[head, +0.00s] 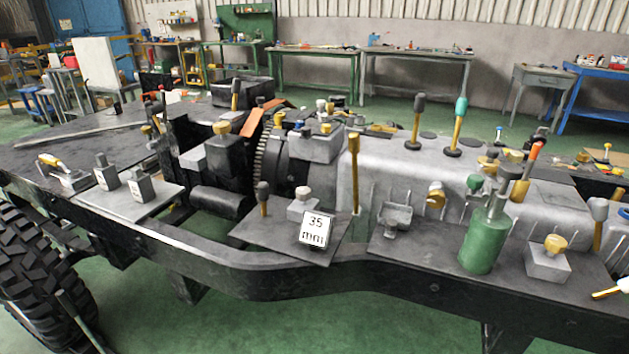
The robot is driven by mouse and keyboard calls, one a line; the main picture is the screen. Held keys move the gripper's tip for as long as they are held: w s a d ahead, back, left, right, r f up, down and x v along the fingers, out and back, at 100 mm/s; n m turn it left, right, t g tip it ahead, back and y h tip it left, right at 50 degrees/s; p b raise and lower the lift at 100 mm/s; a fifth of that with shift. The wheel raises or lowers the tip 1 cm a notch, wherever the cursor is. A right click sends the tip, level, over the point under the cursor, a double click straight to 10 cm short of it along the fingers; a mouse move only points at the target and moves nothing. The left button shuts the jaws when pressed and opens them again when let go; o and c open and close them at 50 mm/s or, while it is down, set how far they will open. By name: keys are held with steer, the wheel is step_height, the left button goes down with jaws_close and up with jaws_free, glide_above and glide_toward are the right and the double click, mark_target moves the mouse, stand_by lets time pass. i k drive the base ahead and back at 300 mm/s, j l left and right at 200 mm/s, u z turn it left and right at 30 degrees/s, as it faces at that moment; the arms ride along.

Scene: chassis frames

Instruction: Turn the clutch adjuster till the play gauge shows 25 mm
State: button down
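The play gauge (316,229) is a white sign reading "35 mm", standing at the front of a grey plate at mid-frame. Just behind it on the same plate is a small grey block with a pale knob (303,193). Left of that block stands a short lever with a dark grip and yellow shaft (263,197). No label shows which of these is the clutch adjuster. My gripper is not in view.
The long black chassis frame (230,255) crosses the view, with a big tyre (38,285) at left. A green cylinder (485,240), a knobbed grey block (547,259) and several upright levers crowd the right. Green floor is open in front.

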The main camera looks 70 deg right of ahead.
mark_target(304, 194)
steer(key=k+l+z, duration=0.1)
steer(key=l, duration=0.3)
steer(key=k+l+z, duration=0.1)
steer(key=l, duration=0.3)
steer(key=k+l+z, duration=0.1)
steer(key=k+l, duration=0.15)
steer(key=l, duration=0.15)
steer(key=k+l+z, duration=0.1)
steer(key=l, duration=0.3)
